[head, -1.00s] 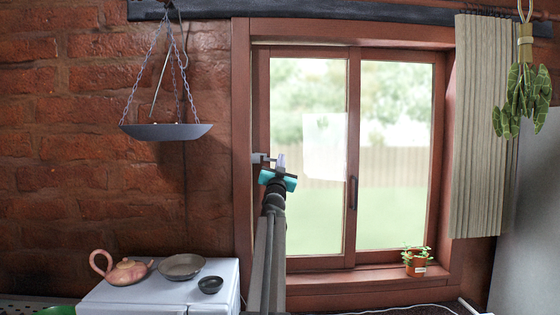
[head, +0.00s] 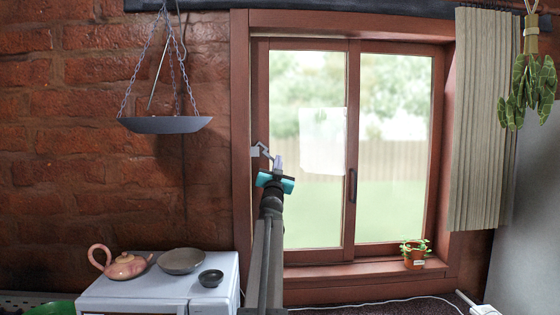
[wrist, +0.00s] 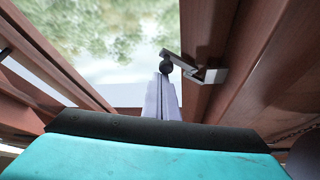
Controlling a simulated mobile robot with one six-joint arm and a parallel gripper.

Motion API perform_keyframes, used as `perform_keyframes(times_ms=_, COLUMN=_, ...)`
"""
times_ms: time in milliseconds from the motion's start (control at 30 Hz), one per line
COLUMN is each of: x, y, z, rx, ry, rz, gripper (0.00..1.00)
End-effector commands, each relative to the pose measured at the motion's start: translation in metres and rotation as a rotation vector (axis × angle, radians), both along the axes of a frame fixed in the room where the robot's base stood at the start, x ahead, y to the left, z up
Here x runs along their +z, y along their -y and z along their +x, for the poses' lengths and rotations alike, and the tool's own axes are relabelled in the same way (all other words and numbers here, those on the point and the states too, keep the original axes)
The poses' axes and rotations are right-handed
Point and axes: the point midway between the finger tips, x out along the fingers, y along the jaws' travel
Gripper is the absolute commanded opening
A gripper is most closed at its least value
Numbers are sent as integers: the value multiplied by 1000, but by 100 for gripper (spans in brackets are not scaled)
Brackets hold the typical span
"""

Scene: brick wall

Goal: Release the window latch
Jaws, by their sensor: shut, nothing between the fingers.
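The window latch (head: 262,150) is a small grey metal piece on the left side of the red-brown window frame. In the head view it stands at a slant. In the wrist view the latch (wrist: 208,75) shows a bent arm reaching left from its mount, with a dark round knob at its end. My gripper (head: 277,161) is just right of and below the latch. In the wrist view the pale fingers of my gripper (wrist: 162,78) are together and empty, with their tips close at the knob. I cannot tell whether they touch it.
The sliding window (head: 310,210) has a dark handle (head: 352,185) on its middle stile. A hanging pan (head: 165,125) is at the left. A teapot (head: 125,266) and bowls stand on a white cabinet (head: 150,290). A potted plant (head: 414,263) sits on the sill.

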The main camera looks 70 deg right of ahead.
Motion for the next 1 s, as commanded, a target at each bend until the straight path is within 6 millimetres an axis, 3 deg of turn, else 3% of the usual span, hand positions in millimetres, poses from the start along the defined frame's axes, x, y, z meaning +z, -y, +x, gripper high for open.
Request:
perform_keyframes(times_ms=333, x=-12, y=-3, z=7, rx=-1, ry=0, rz=1, gripper=0)
perform_keyframes(times_ms=1000, x=-16, y=-3, z=11, rx=0, ry=-2, rz=5, gripper=0)
